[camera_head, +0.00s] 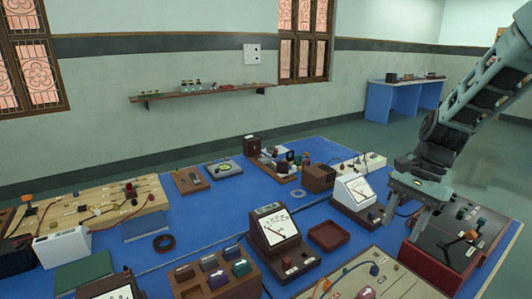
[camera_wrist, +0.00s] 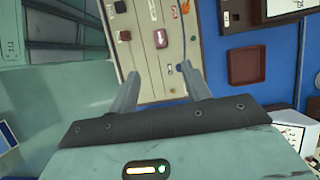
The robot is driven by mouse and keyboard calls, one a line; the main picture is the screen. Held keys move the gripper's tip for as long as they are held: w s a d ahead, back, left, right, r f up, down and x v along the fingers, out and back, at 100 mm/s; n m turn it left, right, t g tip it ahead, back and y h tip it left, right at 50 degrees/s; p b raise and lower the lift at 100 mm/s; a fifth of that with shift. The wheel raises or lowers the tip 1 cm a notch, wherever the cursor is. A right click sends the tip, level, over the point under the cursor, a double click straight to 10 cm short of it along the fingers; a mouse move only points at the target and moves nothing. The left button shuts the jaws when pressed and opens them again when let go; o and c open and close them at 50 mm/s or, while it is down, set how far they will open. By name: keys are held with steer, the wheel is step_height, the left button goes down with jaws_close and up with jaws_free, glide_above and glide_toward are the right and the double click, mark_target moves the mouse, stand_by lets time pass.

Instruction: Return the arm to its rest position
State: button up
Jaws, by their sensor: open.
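My grey-green arm reaches in from the upper right of the head view. My gripper (camera_head: 402,226) hangs at its end, over the right side of the blue bench, with its fingers pointing down. In the wrist view my gripper (camera_wrist: 158,72) shows two grey fingers spread apart with nothing held between them. A pale wooden board (camera_wrist: 153,85) with knobs and a blue wire lies beyond the fingertips in that view. In the head view a dark red control box (camera_head: 440,258) is just right of the fingers, and a white-faced meter (camera_head: 352,194) is to their left.
The blue bench (camera_head: 225,218) is crowded with instruments. A dark red tray (camera_head: 329,236) and a large meter (camera_head: 278,235) stand near the middle. A wooden circuit board (camera_head: 100,205) lies at the left. A wall shelf (camera_head: 200,93) and another blue table (camera_head: 395,98) are behind.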

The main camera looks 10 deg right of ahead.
steer(key=s+a+r+n+h, duration=0.1)
steer(key=s+a+n, duration=0.2)
steer(key=a+n, duration=0.3)
steer(key=s+a+r+n+h, duration=0.1)
steer(key=s+a+n, duration=0.25)
steer(key=a, duration=0.55)
steer(key=s+a+n+t+h, duration=0.1)
steer(key=s+a+n, duration=0.7)
steer(key=s+n, duration=0.3)
steer(key=shift+s+a+n+t, duration=0.15)
steer(key=shift+s+n+t, duration=0.2)
steer(key=shift+s+t, duration=0.1)
